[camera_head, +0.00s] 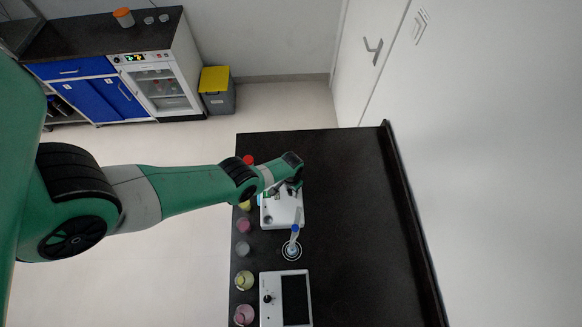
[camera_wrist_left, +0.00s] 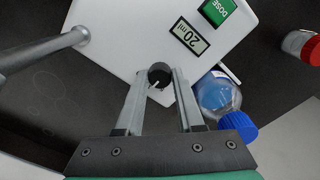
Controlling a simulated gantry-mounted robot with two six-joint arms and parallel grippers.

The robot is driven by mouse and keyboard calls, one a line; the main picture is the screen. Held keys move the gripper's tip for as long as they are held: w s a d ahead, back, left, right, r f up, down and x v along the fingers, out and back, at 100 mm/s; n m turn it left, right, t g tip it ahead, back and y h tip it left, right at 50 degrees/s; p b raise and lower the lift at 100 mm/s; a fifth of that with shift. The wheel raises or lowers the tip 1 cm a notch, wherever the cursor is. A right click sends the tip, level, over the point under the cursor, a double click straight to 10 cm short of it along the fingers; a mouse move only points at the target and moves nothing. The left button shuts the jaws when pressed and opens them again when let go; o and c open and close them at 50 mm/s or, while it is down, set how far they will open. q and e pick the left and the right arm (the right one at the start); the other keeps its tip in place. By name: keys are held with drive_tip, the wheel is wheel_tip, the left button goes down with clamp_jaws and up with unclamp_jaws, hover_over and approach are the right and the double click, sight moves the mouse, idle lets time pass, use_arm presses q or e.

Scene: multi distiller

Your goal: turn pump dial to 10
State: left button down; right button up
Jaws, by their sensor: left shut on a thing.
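The white pump (camera_head: 283,212) stands on the black bench in the head view, partly hidden by my left arm. In the left wrist view, the pump's white top (camera_wrist_left: 130,25) carries a black dial (camera_wrist_left: 158,70) with a white mark, a display (camera_wrist_left: 189,35) reading "20 ml" and a green "DOSE" button (camera_wrist_left: 217,10). My left gripper (camera_wrist_left: 162,76) is shut on the dial, with a finger on each side of it. In the head view my left gripper (camera_head: 286,189) is over the pump's far part. My right gripper is not in view.
A red-capped jar (camera_wrist_left: 302,45) is farther right. Several small cups (camera_head: 244,281) line the bench's left edge. Another device (camera_head: 273,312) stands nearer. The bench's right side (camera_head: 358,220) is clear.

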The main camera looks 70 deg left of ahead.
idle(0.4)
use_arm(q)
drive_tip(key=c, duration=0.5)
unclamp_jaws()
